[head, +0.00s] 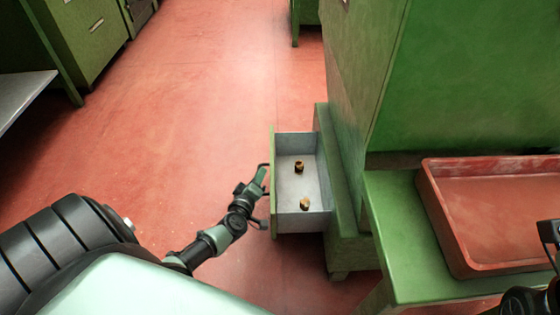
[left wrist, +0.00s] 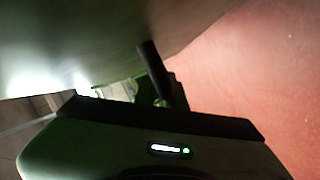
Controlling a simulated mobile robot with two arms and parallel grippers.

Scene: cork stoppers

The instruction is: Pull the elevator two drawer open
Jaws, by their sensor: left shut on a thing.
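The drawer (head: 313,185) stands pulled out from the green cabinet (head: 345,235), its grey inside in plain view. Two small brown cork stoppers lie in it, one toward the back (head: 299,167) and one toward the front (head: 305,204). My left gripper (head: 262,188) is at the outer side of the green drawer front (head: 273,190), shut on its dark handle. In the left wrist view, a dark bar (left wrist: 155,72) shows close to a shaded surface; I cannot tell whether it is handle or finger. Dark parts at the right edge of the head view seem to be my right arm; its jaws are unclear.
A red tray (head: 445,235) sits on a green bench (head: 400,270) at the right. A tall green cabinet (head: 460,80) rises behind it. Green drawers (head: 90,30) and a grey surface (head: 20,90) are at upper left. The red floor (head: 170,130) left of the drawer is clear.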

